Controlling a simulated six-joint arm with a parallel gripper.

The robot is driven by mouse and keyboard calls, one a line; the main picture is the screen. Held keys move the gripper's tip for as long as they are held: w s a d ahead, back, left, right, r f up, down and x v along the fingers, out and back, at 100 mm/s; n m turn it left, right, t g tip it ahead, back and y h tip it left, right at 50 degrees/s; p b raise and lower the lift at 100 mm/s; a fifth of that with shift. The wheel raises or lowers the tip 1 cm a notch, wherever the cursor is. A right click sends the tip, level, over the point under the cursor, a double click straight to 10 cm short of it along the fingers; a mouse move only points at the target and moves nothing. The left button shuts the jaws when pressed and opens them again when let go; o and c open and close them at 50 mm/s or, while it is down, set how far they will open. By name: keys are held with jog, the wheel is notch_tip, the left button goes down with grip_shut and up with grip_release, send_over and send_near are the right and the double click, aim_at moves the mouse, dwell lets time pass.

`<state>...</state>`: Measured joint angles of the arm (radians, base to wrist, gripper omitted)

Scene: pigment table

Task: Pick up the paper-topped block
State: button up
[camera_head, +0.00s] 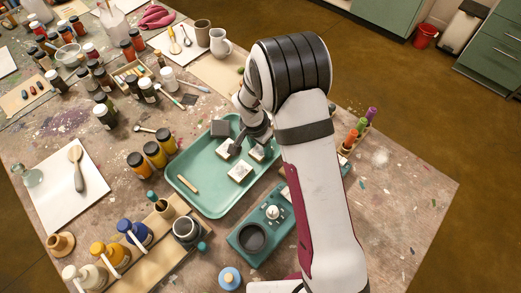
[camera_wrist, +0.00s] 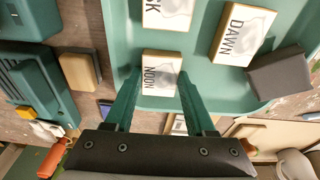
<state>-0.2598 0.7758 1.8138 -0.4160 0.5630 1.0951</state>
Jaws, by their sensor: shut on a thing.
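My gripper (camera_wrist: 159,78) is shut on a pale wooden block (camera_wrist: 161,72) with a paper top reading NOON. The block sits between the fingertips, over the green tray (camera_wrist: 212,68). I cannot tell if it touches the tray floor. Another paper-topped block, marked DAWN (camera_wrist: 243,34), lies to its upper right. A third (camera_wrist: 168,12), its word partly cut off, lies at the top edge. In the head view, my gripper is partly hidden by my arm, above the tray (camera_head: 202,205). A paper-topped block (camera_head: 240,171) lies nearer the tray's front.
A plain dark block (camera_head: 220,128) is near the tray's far end, and a small wooden stick (camera_head: 188,184) lies at its left. Yellow-labelled jars (camera_head: 155,154) stand left of the tray. A teal device (camera_head: 252,236) stands in front of it.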

aim_at(260, 150)
jog(key=shift+c, duration=0.6)
jog(key=shift+r, duration=0.55)
notch_tip(260, 150, up, 3)
jog(key=s+d+r, duration=0.4)
jog(key=d+r, duration=0.2)
jog(key=d, duration=0.4)
jog(key=s+d+f, duration=0.1)
jog(key=s, duration=0.1)
jog(key=s+d+f, duration=0.1)
jog(key=s+d, duration=0.1)
jog(key=s, duration=0.1)
jog(key=s+d+f, duration=0.1)
jog(key=s+d, duration=0.1)
jog(key=shift+s+d+f, duration=0.1)
jog(key=shift+s+f, duration=0.25)
jog(key=shift+f, duration=0.55)
jog(key=shift+f, duration=0.1)
jog(key=shift+f, duration=0.4)
